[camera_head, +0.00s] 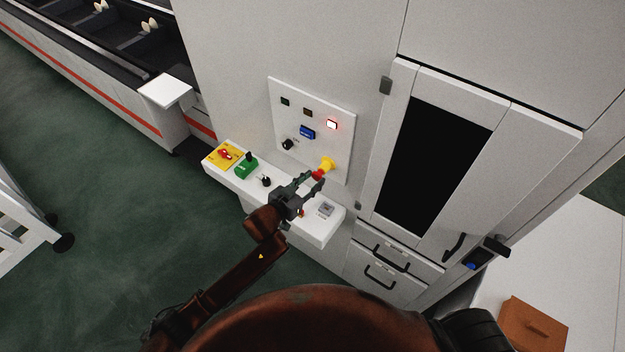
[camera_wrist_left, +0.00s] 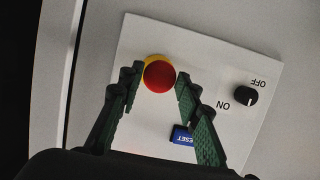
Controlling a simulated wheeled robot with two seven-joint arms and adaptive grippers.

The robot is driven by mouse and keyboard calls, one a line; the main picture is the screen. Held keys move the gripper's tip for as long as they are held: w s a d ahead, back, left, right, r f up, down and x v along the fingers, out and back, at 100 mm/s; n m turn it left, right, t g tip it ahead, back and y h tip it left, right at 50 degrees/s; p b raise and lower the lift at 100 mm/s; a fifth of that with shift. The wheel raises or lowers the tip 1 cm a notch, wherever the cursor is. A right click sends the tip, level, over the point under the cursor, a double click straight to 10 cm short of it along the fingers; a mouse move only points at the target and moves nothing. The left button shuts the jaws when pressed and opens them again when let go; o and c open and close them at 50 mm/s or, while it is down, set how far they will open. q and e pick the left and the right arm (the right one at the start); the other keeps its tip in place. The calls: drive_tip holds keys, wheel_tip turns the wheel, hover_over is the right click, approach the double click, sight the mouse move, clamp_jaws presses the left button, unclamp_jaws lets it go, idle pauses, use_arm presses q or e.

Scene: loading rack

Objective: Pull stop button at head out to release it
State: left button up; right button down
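The stop button is a red mushroom head on a yellow base (camera_head: 327,164), low on the right of the white control panel (camera_head: 291,102). In the left wrist view its red head (camera_wrist_left: 159,77) shows between my fingertips. My left gripper (camera_head: 317,180) is open and pointed at the button. In the left wrist view the left gripper's green-padded fingers (camera_wrist_left: 160,78) stand on either side of the red head, the left one close to it. I cannot tell whether either finger touches it. My right gripper is not in view.
Below, a white ledge (camera_head: 225,173) carries a yellow-plated red switch (camera_head: 224,154) and a green box with a lever (camera_head: 246,166). A dark-windowed door (camera_head: 432,150) stands right.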

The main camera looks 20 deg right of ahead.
use_arm(q)
drive_tip(key=o, duration=0.3)
drive_tip(key=shift+o, duration=0.8)
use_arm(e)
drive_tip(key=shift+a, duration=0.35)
use_arm(q)
drive_tip(key=shift+s+a, duration=0.15)
drive_tip(key=shift+a, duration=0.05)
drive_tip(key=v, duration=1.1)
drive_tip(key=shift+s+a+r, duration=0.15)
drive_tip(key=shift+a+r, duration=0.05)
drive_tip(key=shift+r, duration=0.05)
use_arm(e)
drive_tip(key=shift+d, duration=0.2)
